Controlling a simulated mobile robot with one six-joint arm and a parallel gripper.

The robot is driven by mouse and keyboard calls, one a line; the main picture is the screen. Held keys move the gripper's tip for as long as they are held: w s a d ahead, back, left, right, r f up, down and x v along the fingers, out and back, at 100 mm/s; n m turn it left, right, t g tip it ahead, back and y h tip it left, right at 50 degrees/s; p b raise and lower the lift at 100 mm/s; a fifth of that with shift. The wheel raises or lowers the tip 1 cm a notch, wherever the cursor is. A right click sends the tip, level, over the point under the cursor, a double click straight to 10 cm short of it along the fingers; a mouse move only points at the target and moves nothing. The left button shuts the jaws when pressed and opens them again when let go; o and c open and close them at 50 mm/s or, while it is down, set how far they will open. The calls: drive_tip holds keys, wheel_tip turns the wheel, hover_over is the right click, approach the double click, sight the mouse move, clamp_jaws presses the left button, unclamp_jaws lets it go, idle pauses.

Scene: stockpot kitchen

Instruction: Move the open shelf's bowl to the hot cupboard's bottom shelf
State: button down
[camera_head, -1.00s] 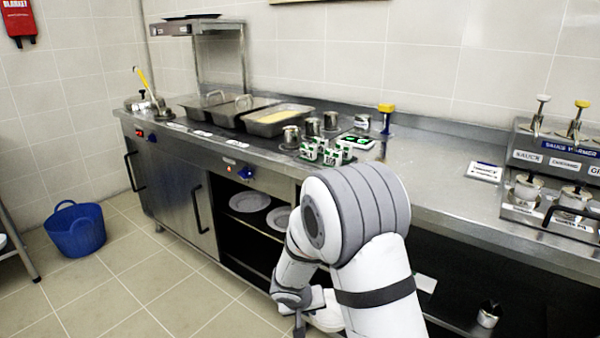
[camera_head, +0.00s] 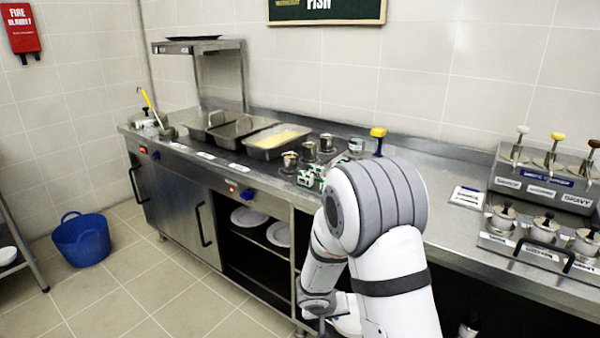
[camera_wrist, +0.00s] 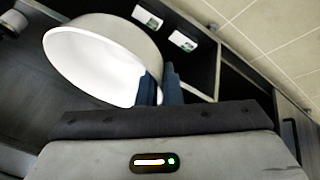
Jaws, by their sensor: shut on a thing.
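A white bowl (camera_wrist: 100,50) shows in the wrist view with its rim between the fingers of my gripper (camera_wrist: 159,88). My gripper is shut on the rim. In the head view a small white part of the bowl (camera_head: 347,318) shows beside my gripper (camera_head: 322,322), low at the front of the counter; my arm hides most of it. The hot cupboard (camera_head: 178,190) has an open bay with plates (camera_head: 249,217) on its upper shelf (camera_head: 262,236). The bottom of this bay is dark.
The steel counter carries food pans (camera_head: 275,141), small pots and a sauce warmer (camera_head: 540,215). A blue tub (camera_head: 81,240) stands on the floor at left. The floor before the cupboard is clear. A rack (camera_head: 15,255) stands at the left edge.

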drive_tip(key=s+d+r+p, duration=0.2)
drive_tip(key=d+r+p, duration=0.4)
drive_tip(key=r+p, duration=0.5)
drive_tip(key=shift+s+d+m, duration=0.15)
drive_tip(key=shift+s+m, duration=0.15)
drive_tip(key=shift+m, duration=0.1)
